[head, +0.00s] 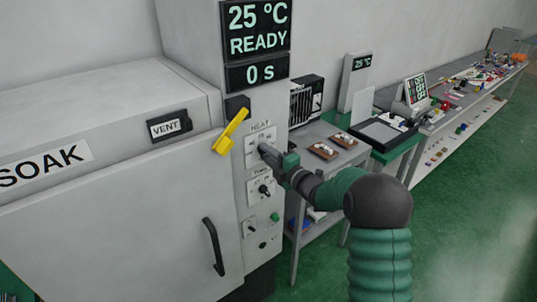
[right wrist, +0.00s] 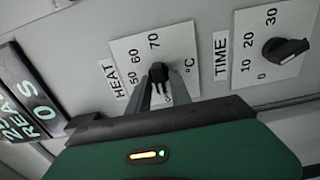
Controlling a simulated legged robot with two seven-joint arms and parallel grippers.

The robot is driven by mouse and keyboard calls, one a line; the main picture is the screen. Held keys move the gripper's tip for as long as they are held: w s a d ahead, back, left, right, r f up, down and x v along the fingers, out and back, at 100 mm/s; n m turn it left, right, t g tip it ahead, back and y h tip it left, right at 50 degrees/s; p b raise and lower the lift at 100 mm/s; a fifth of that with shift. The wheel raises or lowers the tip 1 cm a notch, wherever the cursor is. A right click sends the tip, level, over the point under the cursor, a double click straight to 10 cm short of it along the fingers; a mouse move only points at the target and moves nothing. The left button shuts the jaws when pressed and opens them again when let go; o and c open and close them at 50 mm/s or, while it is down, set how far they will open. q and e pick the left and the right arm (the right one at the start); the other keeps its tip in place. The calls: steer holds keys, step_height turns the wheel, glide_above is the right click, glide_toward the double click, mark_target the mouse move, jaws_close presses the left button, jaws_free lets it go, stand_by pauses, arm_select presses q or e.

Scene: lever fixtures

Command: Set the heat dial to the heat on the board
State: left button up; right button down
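The heat dial (right wrist: 158,72) is a black knob on a white plate marked 50, 60, 70 and °C. My right gripper (right wrist: 156,88) has its two grey fingers on either side of the knob, close against it. The fingers hide part of the knob, and I cannot tell which number it points to. In the head view the right gripper (head: 266,150) reaches the heat plate (head: 252,142) from the right. A small board (head: 415,90) with green lettering stands on the far table; its text is too small to read surely. My left gripper is not in view.
The time dial (head: 264,189) sits just below the heat plate. A yellow lever (head: 231,131) sticks out at its upper left. The display (head: 257,30) reads 25 °C, READY. A door handle (head: 213,246) and a green button (head: 274,217) are lower down.

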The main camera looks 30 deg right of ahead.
steer(key=shift+s+d, duration=0.1)
steer(key=shift+d, duration=0.15)
steer(key=shift+m, duration=0.3)
steer(key=shift+s+f+m+p, duration=0.15)
steer(key=shift+m+p, duration=0.45)
steer(key=shift+m, duration=2.3)
steer(key=shift+w+f+m+p, duration=0.15)
steer(key=shift+m+p, duration=0.45)
steer(key=shift+m, duration=2.3)
steer(key=shift+s+f+m+p, duration=0.15)
steer(key=shift+m+p, duration=0.45)
steer(key=shift+m, duration=2.3)
steer(key=c, duration=1.4)
jaws_free()
steer(key=shift+c, duration=0.2)
steer(key=shift+w+d+r, duration=0.1)
steer(key=shift+w, duration=0.1)
